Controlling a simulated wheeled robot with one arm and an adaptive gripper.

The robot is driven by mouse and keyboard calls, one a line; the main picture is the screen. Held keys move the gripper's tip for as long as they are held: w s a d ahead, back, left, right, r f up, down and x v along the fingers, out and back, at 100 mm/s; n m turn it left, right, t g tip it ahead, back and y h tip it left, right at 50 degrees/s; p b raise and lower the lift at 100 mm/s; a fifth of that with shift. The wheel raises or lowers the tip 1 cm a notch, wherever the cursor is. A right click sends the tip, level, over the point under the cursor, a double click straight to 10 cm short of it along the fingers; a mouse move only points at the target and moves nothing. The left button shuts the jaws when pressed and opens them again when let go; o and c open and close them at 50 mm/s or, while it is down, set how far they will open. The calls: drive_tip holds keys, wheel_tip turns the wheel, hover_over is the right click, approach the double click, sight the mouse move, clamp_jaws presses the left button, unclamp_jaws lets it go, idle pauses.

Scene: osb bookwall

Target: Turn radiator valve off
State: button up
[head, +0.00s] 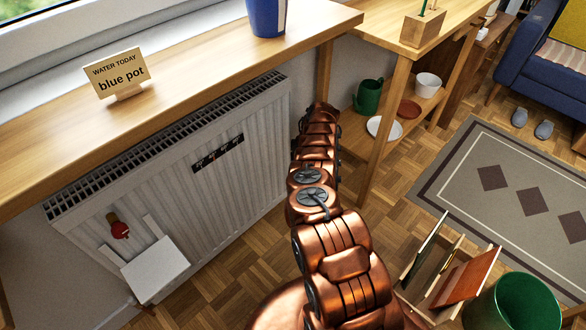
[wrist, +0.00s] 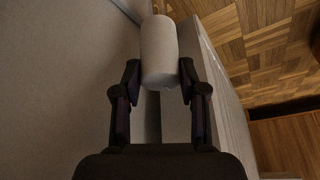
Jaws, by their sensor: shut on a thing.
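A white radiator (head: 190,180) hangs under the wooden sill in the head view. In the wrist view a pale rounded knob, which looks like the radiator valve (wrist: 158,45), sits between the two dark fingers of my gripper (wrist: 160,73). The fingers touch it on both sides and are shut on it. In the head view my copper arm reaches to the radiator's right end. The arm hides the valve and most of my gripper there. No marking on the knob can be read.
On the sill (head: 200,75) stand a "blue pot" card (head: 118,77) and a blue pot (head: 267,15). A wooden shelf table (head: 375,125) with a green jug (head: 368,96) stands right of my arm. A file rack (head: 450,275) and a green bin (head: 512,303) are at lower right.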

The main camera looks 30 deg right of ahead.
drive_tip(key=shift+f+n+g+b, duration=0.3)
drive_tip(key=shift+n+b, duration=0.55)
drive_tip(key=shift+b, duration=1.5)
drive_tip(key=shift+f+n+g+b, duration=0.1)
drive_tip(key=shift+n+g+b, duration=0.55)
drive_tip(key=shift+b, duration=1.65)
drive_tip(key=shift+n+t+b, duration=0.25)
drive_tip(key=shift+n+b, duration=0.15)
drive_tip(key=shift+b, duration=0.05)
drive_tip(key=shift+r+n+b, duration=0.3)
drive_tip(key=shift+n+b, duration=0.1)
drive_tip(key=shift+b, duration=0.65)
drive_tip(key=o, duration=0.9)
drive_tip(key=shift+c, duration=0.2)
drive_tip(key=shift+w, duration=0.1)
drive_tip(key=shift+r, duration=0.15)
drive_tip(key=shift+r, duration=0.45)
wheel_tip(320, 180, up, 9)
